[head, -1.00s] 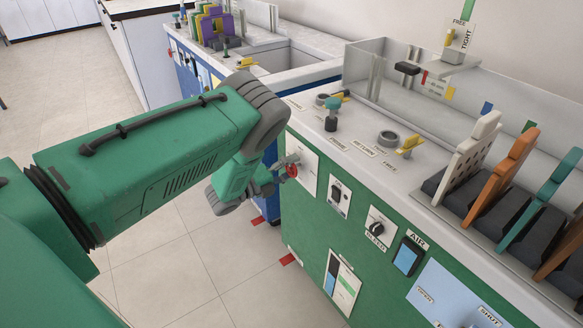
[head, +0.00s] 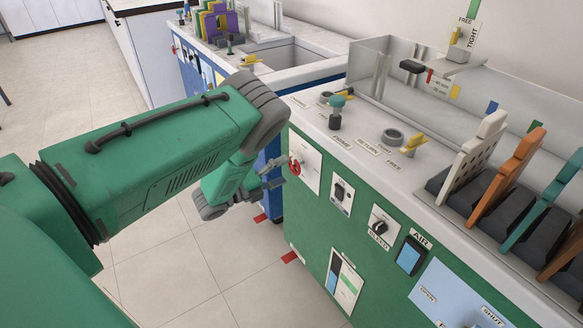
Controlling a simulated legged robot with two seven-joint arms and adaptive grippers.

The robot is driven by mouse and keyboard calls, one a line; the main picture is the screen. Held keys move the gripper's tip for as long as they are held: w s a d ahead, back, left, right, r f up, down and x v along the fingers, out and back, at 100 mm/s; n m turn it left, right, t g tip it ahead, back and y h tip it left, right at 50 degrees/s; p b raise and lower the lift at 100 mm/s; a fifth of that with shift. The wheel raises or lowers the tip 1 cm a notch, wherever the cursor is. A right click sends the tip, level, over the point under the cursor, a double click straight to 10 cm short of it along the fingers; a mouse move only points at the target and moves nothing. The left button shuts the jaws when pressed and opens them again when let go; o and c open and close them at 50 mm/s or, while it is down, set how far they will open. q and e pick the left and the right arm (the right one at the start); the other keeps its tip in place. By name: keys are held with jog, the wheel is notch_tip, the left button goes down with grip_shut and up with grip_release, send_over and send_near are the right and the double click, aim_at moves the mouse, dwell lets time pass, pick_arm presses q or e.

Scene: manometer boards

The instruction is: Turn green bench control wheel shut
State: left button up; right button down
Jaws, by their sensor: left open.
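The green bench (head: 318,228) stands at the right with its panelled front facing my left arm. A red control wheel (head: 295,166) sits on a white plate (head: 308,163) at the left end of that front. My left gripper (head: 277,175) is open just left of the wheel, and a small gap shows between them. My right gripper is not in view.
On the bench front are a black switch (head: 341,192), a bleed knob (head: 380,227) and an air switch (head: 411,255). A teal-topped valve (head: 336,111) stands on the top. A blue bench (head: 190,72) stands behind. Tiled floor is clear at left.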

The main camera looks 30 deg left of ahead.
pick_arm(q)
jog(key=v, duration=0.8)
jog(key=shift+f, duration=0.1)
